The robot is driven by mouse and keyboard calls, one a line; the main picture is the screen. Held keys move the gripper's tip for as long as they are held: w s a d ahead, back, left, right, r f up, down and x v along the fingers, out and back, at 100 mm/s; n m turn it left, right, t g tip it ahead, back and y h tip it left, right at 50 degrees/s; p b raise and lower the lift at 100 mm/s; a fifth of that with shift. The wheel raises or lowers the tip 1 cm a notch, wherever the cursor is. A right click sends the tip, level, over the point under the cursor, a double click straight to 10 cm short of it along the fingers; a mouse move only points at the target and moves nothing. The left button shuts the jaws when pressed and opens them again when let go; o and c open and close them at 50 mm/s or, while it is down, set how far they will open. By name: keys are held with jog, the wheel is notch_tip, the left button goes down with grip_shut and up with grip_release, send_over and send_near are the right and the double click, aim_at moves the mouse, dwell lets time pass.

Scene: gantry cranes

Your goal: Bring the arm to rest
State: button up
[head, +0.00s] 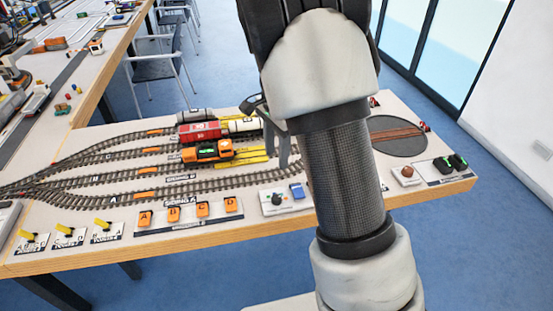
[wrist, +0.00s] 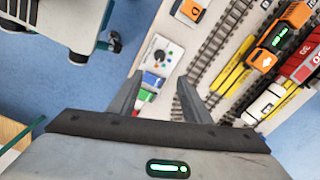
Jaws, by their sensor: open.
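My arm (head: 340,150) rises through the middle of the head view and hides part of the table behind it. My gripper (wrist: 155,90) shows in the wrist view with its two fingers apart and nothing between them that it touches. In the head view only a grey finger (head: 284,150) shows left of the arm. The gripper hangs above the front part of the model railway table, near a small control box (head: 287,198) with a black knob and a blue part. The box also shows beyond the fingers in the wrist view (wrist: 160,56).
An orange locomotive (head: 207,151), a red wagon (head: 199,131) and a white wagon (head: 243,126) stand on the tracks left of my arm. Orange switches (head: 188,212) and yellow levers (head: 68,233) line the table's front edge. A dark turntable (head: 398,135) lies right of my arm.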

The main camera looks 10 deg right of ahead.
dwell(0.4)
jog(key=s+r+n+t+y+p, duration=0.1)
jog(key=s+r+n+t+p, duration=0.3)
jog(key=s+r, duration=0.6)
jog(key=s+r+n+p, duration=0.3)
jog(key=s+r+n, duration=0.25)
jog(key=r, duration=0.75)
jog(key=s+r+n+t+h+p, duration=0.1)
jog(key=s+r+n+p, duration=0.1)
jog(key=s, duration=0.7)
jog(key=shift+s+r+n+t, duration=0.35)
jog(key=shift+r+n, duration=0.4)
jog(key=shift+n, duration=0.5)
